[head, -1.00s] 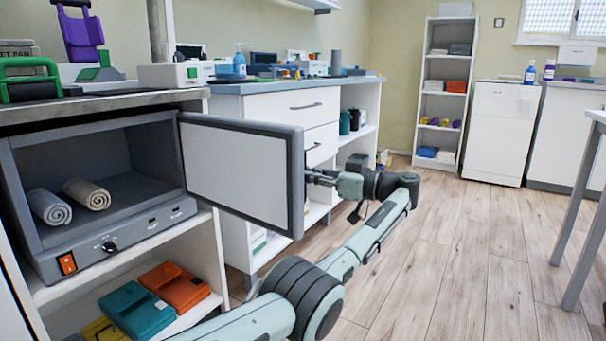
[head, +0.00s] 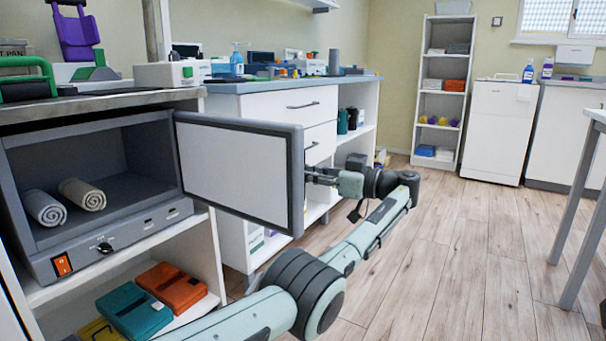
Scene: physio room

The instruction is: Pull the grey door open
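The grey door (head: 238,170), with a pale inner panel, stands wide open on the grey cabinet (head: 98,245). It is hinged at the cabinet's right side and swung out toward the room. Two rolled towels, one grey (head: 44,207) and one beige (head: 82,194), lie inside the cabinet. My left arm comes in from the bottom, and its gripper (head: 322,177) is at the outer side of the door near its free edge. The door hides part of the fingers and any handle, so I cannot tell whether they grip it. My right gripper is out of view.
Below the cabinet, a shelf holds a teal pouch (head: 134,310) and an orange pouch (head: 172,287). A white drawer unit (head: 275,107) stands behind the door. A table leg (head: 580,215) is at the right. The wooden floor (head: 450,255) between is clear.

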